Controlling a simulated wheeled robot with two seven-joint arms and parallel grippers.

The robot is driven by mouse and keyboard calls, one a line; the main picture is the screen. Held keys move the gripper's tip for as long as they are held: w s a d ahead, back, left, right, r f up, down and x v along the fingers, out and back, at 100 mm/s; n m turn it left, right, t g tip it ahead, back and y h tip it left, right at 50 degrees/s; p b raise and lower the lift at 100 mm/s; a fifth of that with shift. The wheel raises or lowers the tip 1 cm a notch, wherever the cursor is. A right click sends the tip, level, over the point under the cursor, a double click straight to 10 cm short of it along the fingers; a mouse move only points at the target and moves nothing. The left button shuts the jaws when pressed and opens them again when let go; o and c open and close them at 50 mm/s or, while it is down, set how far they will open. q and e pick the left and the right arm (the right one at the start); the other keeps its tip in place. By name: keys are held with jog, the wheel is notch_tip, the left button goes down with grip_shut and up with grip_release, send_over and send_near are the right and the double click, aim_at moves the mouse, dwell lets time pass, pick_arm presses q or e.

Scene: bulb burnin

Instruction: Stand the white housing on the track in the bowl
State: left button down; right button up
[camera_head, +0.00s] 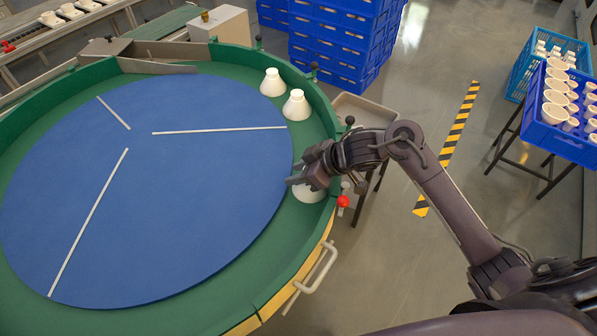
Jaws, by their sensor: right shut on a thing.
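The bowl (150,190) is a large round feeder with a blue disc in its middle and a green track (312,128) around it inside a green wall. Two white housings, one farther back (272,83) and one nearer (296,105), stand upright on the track at the upper right. A third white housing (310,195) is at the right side of the track, largely hidden under my right gripper (297,184). My right gripper is shut on this housing; whether it touches the track is hard to tell. My left gripper is not in view.
A red knob (343,201) and a metal handle (315,268) sit on the bowl's outer right side. Blue crates (335,45) are stacked behind. A blue crate of white parts (560,140) stands on a rack at the right. The blue disc holds only thin pale strips.

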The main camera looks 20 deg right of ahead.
jog(key=o, duration=1)
jog(key=shift+c, duration=0.2)
jog(key=p+v, duration=0.1)
jog(key=v, duration=1.1)
